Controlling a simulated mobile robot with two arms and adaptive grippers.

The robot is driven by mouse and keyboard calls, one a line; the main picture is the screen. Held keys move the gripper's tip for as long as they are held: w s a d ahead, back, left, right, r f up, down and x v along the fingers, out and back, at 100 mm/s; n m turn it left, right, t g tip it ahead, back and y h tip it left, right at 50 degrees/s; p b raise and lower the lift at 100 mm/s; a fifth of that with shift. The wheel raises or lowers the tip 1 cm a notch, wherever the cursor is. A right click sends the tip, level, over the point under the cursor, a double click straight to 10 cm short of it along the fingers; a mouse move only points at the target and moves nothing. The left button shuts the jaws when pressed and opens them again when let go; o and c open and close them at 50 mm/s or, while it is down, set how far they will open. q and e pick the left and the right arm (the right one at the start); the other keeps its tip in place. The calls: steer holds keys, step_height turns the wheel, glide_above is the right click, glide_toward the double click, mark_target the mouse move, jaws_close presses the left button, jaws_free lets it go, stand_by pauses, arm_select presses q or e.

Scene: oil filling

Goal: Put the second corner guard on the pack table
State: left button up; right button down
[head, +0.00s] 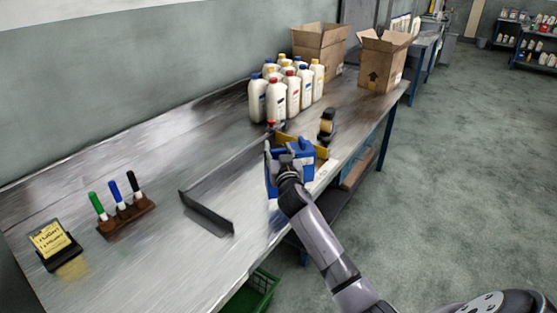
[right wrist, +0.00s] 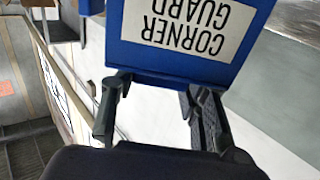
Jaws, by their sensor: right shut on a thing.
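A blue corner guard (head: 272,183) is in my right gripper (head: 287,163), over the front part of the grey metal pack table (head: 150,250). In the right wrist view the blue corner guard (right wrist: 190,58) fills the upper middle, with a white label reading "CORNER GUARD" upside down. The two black fingers of my right gripper (right wrist: 155,88) meet its lower edge. The arm and gripper partly hide it in the head view, and I cannot tell whether it touches the table. A yellow piece (head: 321,152) shows just behind it. My left gripper is not in view.
A dark angled metal strip (head: 207,213) stands left of the gripper. Several white bottles (head: 275,100), two open cartons (head: 383,62) and a black-and-orange item (head: 327,124) stand beyond. A marker rack (head: 127,217) and note holder (head: 55,247) are at left. A green crate (head: 258,288) is below.

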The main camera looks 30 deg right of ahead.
step_height(320, 180, down, 3)
steer(key=shift+r, duration=0.1)
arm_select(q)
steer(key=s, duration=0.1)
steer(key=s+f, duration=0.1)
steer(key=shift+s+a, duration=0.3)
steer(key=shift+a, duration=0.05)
arm_select(e)
steer(key=c, duration=1.3)
jaws_free()
steer(key=o, duration=0.4)
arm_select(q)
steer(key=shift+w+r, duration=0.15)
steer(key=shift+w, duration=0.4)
arm_select(e)
steer(key=shift+s, duration=0.1)
arm_select(q)
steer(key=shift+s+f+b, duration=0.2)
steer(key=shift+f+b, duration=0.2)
steer(key=shift+b, duration=0.2)
arm_select(e)
steer(key=v, duration=1.1)
steer(key=shift+s+a, duration=0.15)
steer(key=shift+s, duration=0.2)
